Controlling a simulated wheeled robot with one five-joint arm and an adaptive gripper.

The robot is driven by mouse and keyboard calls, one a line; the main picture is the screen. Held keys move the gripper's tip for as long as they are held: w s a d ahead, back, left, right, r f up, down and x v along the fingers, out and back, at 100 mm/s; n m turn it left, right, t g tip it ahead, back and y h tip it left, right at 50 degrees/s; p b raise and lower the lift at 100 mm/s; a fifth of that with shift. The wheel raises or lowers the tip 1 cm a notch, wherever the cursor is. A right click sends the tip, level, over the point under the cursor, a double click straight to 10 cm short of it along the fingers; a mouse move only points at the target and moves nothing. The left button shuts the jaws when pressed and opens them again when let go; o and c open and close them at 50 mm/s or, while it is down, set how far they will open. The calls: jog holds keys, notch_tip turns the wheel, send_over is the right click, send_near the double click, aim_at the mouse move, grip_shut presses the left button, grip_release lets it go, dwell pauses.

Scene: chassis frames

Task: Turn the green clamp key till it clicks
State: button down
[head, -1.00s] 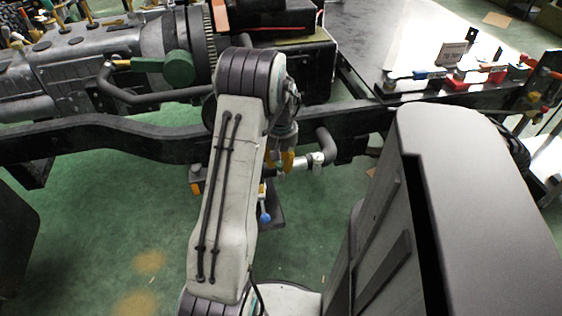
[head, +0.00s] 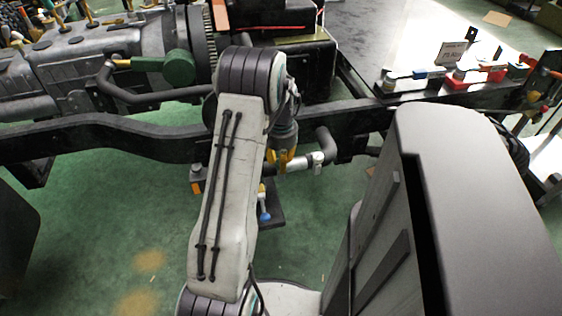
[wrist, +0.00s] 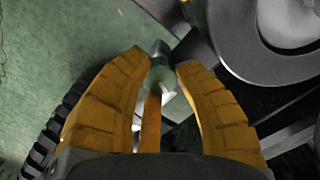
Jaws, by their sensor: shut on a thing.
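My gripper (head: 280,165) hangs below the black chassis rail, beside a pipe with a silver clamp section (head: 314,160). In the wrist view, its orange fingers (wrist: 161,76) are closed around a small green piece (wrist: 160,70), which I take to be the green clamp key. The key's tip shows between the fingertips, and its lower part is hidden. In the head view the key is hidden behind the fingers and my arm. A bright metal part (wrist: 168,92) shows just under the key in the wrist view.
The black chassis rail (head: 100,135) runs across just above my gripper. A blue-ended lever (head: 264,216) hangs below it. A grey engine with a green cylinder (head: 179,67) stands at the back left. The green floor (head: 110,230) is clear at lower left.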

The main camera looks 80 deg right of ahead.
jog(key=shift+d, duration=0.15)
jog(key=c, duration=0.9)
grip_release()
jog(key=shift+o, duration=0.2)
notch_tip(320, 180, up, 12)
dwell(0.7)
